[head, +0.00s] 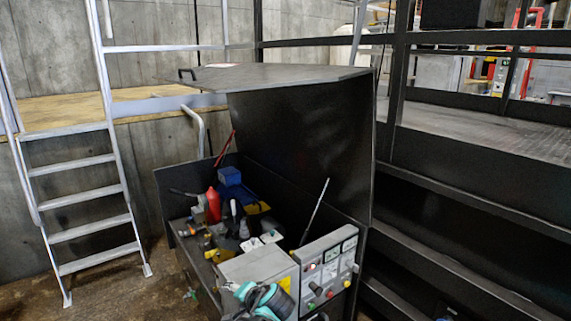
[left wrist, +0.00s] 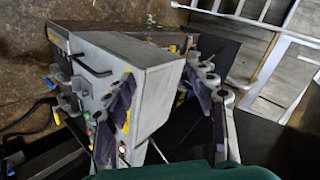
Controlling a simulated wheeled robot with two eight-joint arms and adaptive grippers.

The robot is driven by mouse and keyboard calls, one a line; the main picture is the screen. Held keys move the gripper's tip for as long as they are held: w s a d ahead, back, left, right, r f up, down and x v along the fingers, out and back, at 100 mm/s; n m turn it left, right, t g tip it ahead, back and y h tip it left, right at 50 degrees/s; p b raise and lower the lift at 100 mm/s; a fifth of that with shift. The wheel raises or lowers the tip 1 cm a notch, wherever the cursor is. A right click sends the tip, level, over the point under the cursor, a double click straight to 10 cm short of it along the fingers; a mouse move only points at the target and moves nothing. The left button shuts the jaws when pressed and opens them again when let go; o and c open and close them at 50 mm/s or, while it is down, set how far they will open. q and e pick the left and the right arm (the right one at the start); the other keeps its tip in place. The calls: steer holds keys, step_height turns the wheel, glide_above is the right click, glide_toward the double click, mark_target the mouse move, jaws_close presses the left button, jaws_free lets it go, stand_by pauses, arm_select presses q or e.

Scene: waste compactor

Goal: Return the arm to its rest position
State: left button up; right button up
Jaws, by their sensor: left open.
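My left arm (head: 263,300) shows as a teal and black part at the bottom of the head view, in front of the grey control box. The control box also shows in the head view (head: 258,266), with a panel (head: 328,270) of knobs and buttons. My right gripper is in neither view.
A dark open bin (head: 180,190) with a raised lid (head: 300,130) holds several tools and bottles. A metal ladder (head: 85,180) stands at the left. Dark steps and a railed platform (head: 480,130) fill the right. Bare floor (head: 110,298) lies at the lower left.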

arm_select(q)
steer(key=s+a+n+h, duration=0.2)
steer(key=s+n+h, duration=0.1)
steer(key=s, duration=1)
steer(key=s+a+n+g+h, duration=0.1)
steer(key=s+a+n+h, duration=0.1)
steer(key=s, duration=1.1)
steer(key=shift+s+r+n+h, duration=0.15)
steer(key=shift+s+n+h, duration=0.05)
steer(key=shift+n+h, duration=0.35)
